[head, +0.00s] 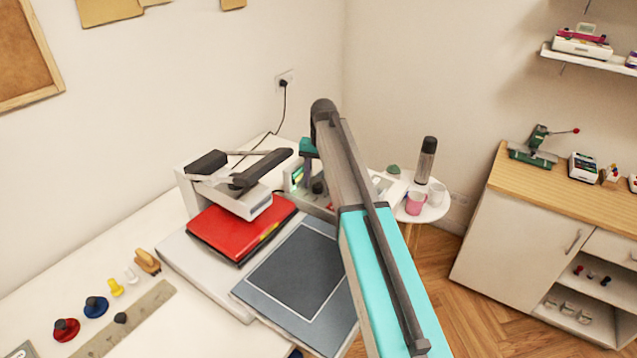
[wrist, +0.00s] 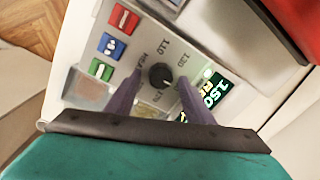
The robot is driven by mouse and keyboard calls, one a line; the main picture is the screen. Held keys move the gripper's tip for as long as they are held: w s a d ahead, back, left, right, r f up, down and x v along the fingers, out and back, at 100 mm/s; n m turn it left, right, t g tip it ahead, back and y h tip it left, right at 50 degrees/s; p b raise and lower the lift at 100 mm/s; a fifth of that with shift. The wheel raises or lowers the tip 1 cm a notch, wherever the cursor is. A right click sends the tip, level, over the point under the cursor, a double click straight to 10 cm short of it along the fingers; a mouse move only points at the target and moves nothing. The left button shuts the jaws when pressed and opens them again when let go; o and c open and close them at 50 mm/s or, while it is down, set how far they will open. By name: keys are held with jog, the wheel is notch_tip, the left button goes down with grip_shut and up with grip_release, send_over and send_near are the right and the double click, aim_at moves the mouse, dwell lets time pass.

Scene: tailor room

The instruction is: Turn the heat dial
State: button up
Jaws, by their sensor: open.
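The heat dial is a round black knob (wrist: 160,75) on a light control panel (wrist: 85,85), with printed numbers such as 110 and 130 around it. In the wrist view my gripper (wrist: 155,85) has its two dark fingers apart, one on each side of the knob. I cannot tell whether they touch it. A green lit display (wrist: 205,95) reading about 150 is beside the dial.
Red, blue and green buttons (wrist: 109,43) lie left of the dial. A red pad (head: 235,228) lies under the press arm, and a dark framed mat (head: 300,270) lies in front. A small round table (head: 430,210) with cups stands behind my arm.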

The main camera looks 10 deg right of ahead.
jog(key=c, duration=1)
jog(key=shift+c, duration=0.2)
